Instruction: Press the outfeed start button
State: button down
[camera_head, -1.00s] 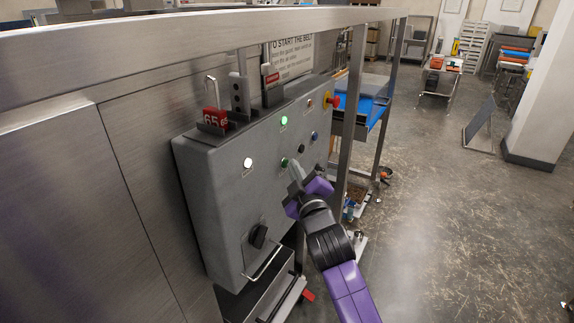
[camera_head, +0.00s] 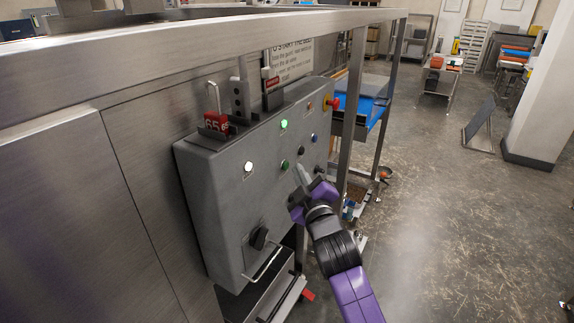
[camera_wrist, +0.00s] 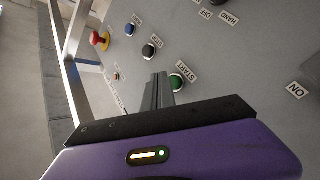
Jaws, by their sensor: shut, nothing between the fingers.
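The grey control box (camera_head: 215,185) carries several buttons and lamps. A green button (camera_head: 284,164) sits below the lit green lamp (camera_head: 283,124); in the wrist view the green button (camera_wrist: 178,82) has a START label beside it. A black button (camera_head: 300,168) is to its right, and it also shows in the wrist view (camera_wrist: 149,51). My gripper (camera_head: 300,170) is shut and empty, its fingertips in front of the panel, just right of the green button in the head view. In the wrist view the fingers overlap the green button's left edge; contact cannot be told.
A red emergency knob (camera_head: 333,103) on yellow is at the box's right end. A blue button (camera_head: 314,137) and a black rotary switch (camera_head: 258,238) are on the panel. A steel post (camera_head: 351,110) stands right of the box. Open floor lies to the right.

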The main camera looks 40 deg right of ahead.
jog(key=shift+s+d+p, duration=0.3)
jog(key=shift+s+p, duration=0.45)
jog(key=shift+s, duration=0.05)
jog(key=shift+s+d+p, duration=0.25)
jog(key=shift+s+p, duration=0.5)
jog(key=shift+p, duration=0.05)
jog(key=shift+s+d+p, duration=0.3)
jog(key=shift+s+p, duration=0.45)
jog(key=shift+s, duration=0.05)
jog(key=s+a+f+m+y+b, duration=0.1)
jog(key=s+a+f+y, duration=0.1)
jog(key=s+a, duration=0.6)
jog(key=s+a+f+m+g+y+b, duration=0.1)
jog(key=s+a, duration=0.7)
jog(key=s, duration=0.9)
jog(key=s+a+f+m+g+y+b, duration=0.1)
jog(key=s+a+f+y, duration=0.4)
jog(key=s, duration=0.7)
jog(key=a+f+m+b, duration=0.1)
jog(key=a+f, duration=0.1)
jog(key=a, duration=0.1)
jog(key=shift+s+a+m, duration=0.3)
jog(key=shift+s+a, duration=0.05)
jog(key=shift+s, duration=0.05)
